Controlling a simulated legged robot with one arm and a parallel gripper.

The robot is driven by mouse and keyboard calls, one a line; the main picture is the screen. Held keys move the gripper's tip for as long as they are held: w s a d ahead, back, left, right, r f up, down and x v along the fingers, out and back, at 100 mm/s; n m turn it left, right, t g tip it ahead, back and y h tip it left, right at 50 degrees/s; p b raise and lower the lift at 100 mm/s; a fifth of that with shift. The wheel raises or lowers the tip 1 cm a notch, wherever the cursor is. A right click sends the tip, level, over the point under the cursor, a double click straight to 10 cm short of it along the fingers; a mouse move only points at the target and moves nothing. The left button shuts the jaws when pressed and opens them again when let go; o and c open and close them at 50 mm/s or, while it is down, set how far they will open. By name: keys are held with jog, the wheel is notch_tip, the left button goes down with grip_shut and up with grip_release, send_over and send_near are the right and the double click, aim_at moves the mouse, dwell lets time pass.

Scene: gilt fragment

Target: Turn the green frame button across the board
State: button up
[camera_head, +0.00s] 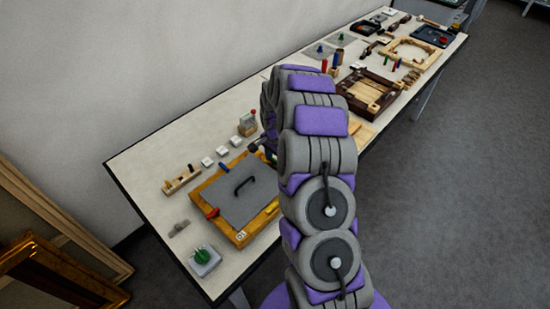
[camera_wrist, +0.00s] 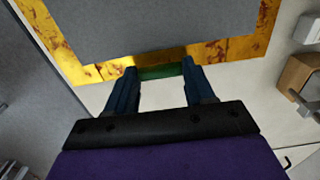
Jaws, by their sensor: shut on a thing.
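The gilt frame (camera_head: 209,190) lies flat on the table in the head view, with a grey board (camera_head: 250,200) and a black handle inside it. The frame's gold edge (camera_wrist: 225,48) and the board (camera_wrist: 150,22) fill the top of the wrist view. The green frame button (camera_wrist: 161,72) lies at the frame's edge, roughly along it, between the fingers of my gripper (camera_wrist: 160,73). The fingers are shut on it, one at each end. In the head view my arm hides the green button and most of my gripper.
A red button (camera_head: 212,212) and a blue button (camera_head: 223,168) sit on the frame's other sides. A green knob on a grey base (camera_head: 203,260) stands near the table's front corner. Wooden blocks (camera_head: 181,180) and small white blocks (camera_head: 221,150) lie behind the frame.

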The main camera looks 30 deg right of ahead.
jog(key=shift+w, duration=0.1)
jog(key=shift+c, duration=1)
jog(key=n+p, duration=0.2)
jog(key=n, duration=0.2)
jog(key=shift+r+n, duration=0.1)
jog(key=shift+n, duration=0.2)
jog(key=n+p, duration=0.1)
jog(key=n, duration=0.3)
jog(key=shift+n, duration=0.3)
jog(key=n, duration=0.4)
jog(key=shift+p, duration=0.35)
jog(key=shift+w+n, duration=0.1)
jog(key=shift+n, duration=2.3)
